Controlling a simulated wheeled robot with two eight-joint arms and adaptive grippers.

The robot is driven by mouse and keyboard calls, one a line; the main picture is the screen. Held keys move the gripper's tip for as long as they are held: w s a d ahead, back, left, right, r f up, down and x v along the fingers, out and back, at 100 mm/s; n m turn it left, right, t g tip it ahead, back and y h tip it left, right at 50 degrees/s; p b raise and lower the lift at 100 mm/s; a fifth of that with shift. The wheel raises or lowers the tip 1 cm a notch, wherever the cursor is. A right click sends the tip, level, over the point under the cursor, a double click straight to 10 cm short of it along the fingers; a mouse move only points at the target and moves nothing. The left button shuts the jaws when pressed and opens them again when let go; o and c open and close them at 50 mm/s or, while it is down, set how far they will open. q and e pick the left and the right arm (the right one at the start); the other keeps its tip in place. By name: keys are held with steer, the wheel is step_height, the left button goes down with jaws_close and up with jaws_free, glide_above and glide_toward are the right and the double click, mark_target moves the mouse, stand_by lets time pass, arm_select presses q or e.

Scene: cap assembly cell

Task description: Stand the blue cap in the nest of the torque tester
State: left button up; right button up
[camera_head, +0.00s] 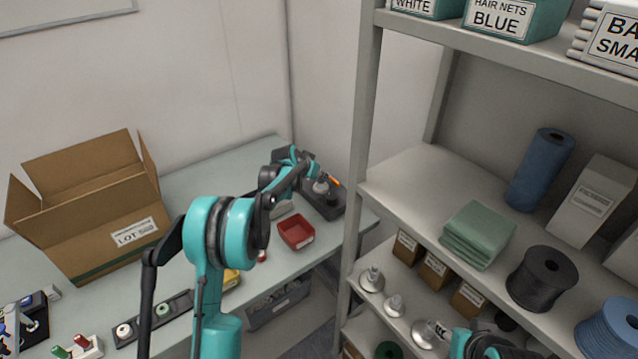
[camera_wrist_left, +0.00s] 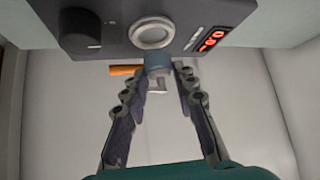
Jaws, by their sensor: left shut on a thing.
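The torque tester (camera_head: 318,206) is a dark grey box at the far right end of the table. In the left wrist view the tester (camera_wrist_left: 116,30) fills the top, with a black knob, a pale ring-shaped nest (camera_wrist_left: 152,34) and a red lit display. My left gripper (camera_wrist_left: 164,76) is shut on the small blue cap (camera_wrist_left: 158,61), held between its fingertips just beside the ring in the picture. I cannot tell whether cap and nest touch. In the head view my left gripper (camera_head: 314,172) is over the tester, and the cap cannot be made out. My right gripper (camera_head: 490,346) is partly visible by the shelf.
A red tray (camera_head: 296,232) stands near the tester at the table's edge. An open cardboard box (camera_head: 95,215) and a dark strip holder (camera_head: 150,318) are further left. A shelf rack (camera_head: 362,130) stands right of the table. An orange piece (camera_wrist_left: 124,70) shows near the cap.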

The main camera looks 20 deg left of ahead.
mark_target(319, 181)
arm_select(q)
step_height(319, 181, down, 3)
steer(key=shift+f+b, duration=0.1)
steer(key=shift+b, duration=0.35)
steer(key=o, duration=0.4)
